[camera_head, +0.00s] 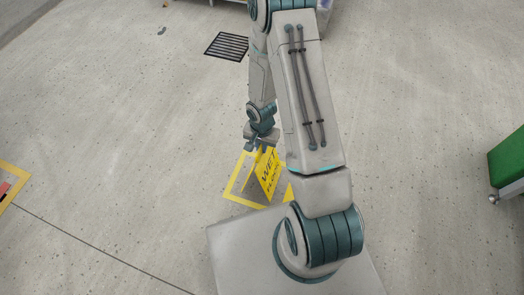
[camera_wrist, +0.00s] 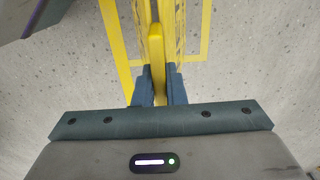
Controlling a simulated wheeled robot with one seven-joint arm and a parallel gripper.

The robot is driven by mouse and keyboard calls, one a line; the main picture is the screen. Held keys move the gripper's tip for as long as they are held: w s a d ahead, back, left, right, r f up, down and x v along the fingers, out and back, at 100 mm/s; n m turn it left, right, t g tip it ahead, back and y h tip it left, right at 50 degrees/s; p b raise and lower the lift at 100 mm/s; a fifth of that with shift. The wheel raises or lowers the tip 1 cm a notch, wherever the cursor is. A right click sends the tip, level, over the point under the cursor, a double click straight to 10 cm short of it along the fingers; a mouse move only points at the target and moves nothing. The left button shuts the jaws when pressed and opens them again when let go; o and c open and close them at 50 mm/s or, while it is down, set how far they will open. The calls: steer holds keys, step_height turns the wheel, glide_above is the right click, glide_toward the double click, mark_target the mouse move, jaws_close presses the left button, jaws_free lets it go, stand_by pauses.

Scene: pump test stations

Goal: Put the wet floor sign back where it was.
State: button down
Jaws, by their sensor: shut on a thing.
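The yellow wet floor sign (camera_head: 267,174) stands upright with its "WET FLOOR" face showing in the head view, partly hidden behind my arm. It is at a yellow outlined square (camera_head: 231,190) on the floor; the sign's foot is over or inside the outline, and I cannot tell if it touches the floor. My gripper (camera_head: 262,147) is at the sign's top from above. In the wrist view, the two dark fingers of my gripper (camera_wrist: 157,88) are shut on the sign's yellow top edge (camera_wrist: 156,45). The yellow outline (camera_wrist: 204,35) also shows there on both sides of the sign.
A dark floor grate (camera_head: 227,46) lies at the upper middle. Another yellow-edged floor marking (camera_head: 10,186) is at the left edge. A green box (camera_head: 508,160) stands at the right edge. The floor to the left of the sign is mostly clear.

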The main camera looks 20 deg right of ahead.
mark_target(262, 165)
steer(key=shift+f+b, duration=0.35)
steer(key=shift+f, duration=0.95)
steer(key=shift+f, duration=0.2)
steer(key=c, duration=1.5)
jaws_free()
steer(key=shift+r, duration=0.1)
